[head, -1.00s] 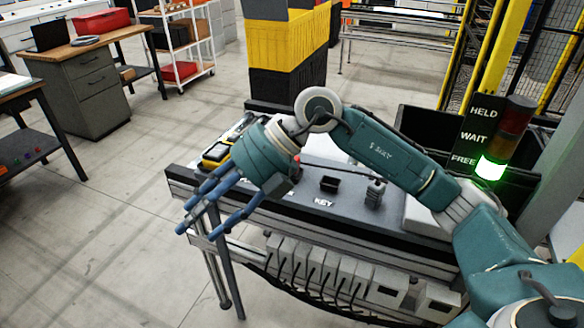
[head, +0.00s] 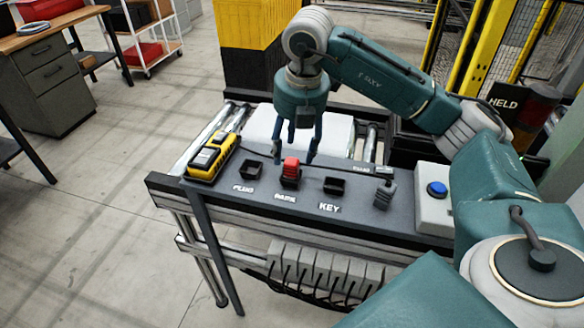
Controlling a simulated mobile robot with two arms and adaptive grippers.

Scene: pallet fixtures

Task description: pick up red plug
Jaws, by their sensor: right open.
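The red plug (head: 291,166) stands upright in the dark holder above the middle label on the grey fixture panel (head: 225,190). My right gripper (head: 294,158) points down at the plug, with its fingers spread apart. One finger shows on the left of the plug and one on the right. I cannot tell whether either finger touches it. My left gripper does not show.
Empty dark sockets stand above the PLUG label (head: 251,170) and the KEY label (head: 334,186). A yellow and black handheld device (head: 211,157) lies at the panel's left end. A grey box with a blue button (head: 437,190) stands at the right. A white block (head: 262,125) lies behind.

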